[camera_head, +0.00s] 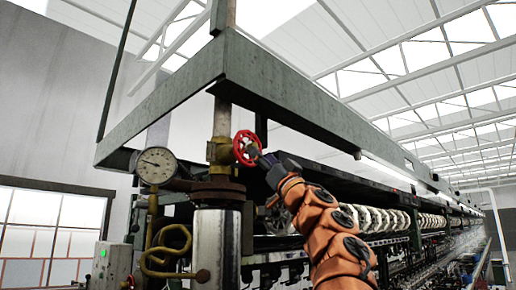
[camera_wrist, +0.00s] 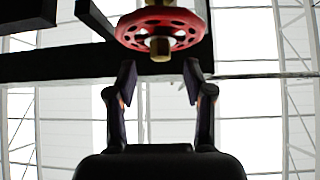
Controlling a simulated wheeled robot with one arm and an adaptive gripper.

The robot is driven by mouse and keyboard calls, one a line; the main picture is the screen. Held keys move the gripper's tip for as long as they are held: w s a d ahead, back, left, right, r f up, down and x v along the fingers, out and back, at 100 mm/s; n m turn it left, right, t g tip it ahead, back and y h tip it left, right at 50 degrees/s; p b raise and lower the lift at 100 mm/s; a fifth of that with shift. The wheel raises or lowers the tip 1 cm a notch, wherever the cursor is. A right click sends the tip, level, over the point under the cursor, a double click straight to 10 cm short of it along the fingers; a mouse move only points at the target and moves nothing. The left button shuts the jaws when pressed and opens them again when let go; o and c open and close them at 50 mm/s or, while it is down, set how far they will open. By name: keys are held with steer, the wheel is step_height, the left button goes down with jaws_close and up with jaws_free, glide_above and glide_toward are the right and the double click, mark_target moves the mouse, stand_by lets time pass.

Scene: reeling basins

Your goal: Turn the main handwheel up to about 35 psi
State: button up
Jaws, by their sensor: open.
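The main handwheel (camera_head: 247,148) is a red spoked wheel on the brass valve of the vertical pipe. In the wrist view the red handwheel (camera_wrist: 160,29) is at the top centre, with its stem end facing my camera. My gripper (camera_head: 262,160) is just right of the wheel in the head view, touching or very near it; I cannot tell which. In the wrist view my gripper (camera_wrist: 160,82) has its two fingers apart with nothing between them, below the wheel. The round pressure gauge (camera_head: 157,166) is left of the valve; its numbers are too small to read.
A green steel beam frame (camera_head: 170,110) passes above and behind the wheel. A silver cylinder (camera_head: 217,245) and a curled brass pipe (camera_head: 165,250) stand below the valve. The long reeling machine (camera_head: 400,222) runs away to the right.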

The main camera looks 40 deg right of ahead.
steer(key=shift+p+x, duration=0.9)
steer(key=shift+x, duration=0.85)
jaws_close()
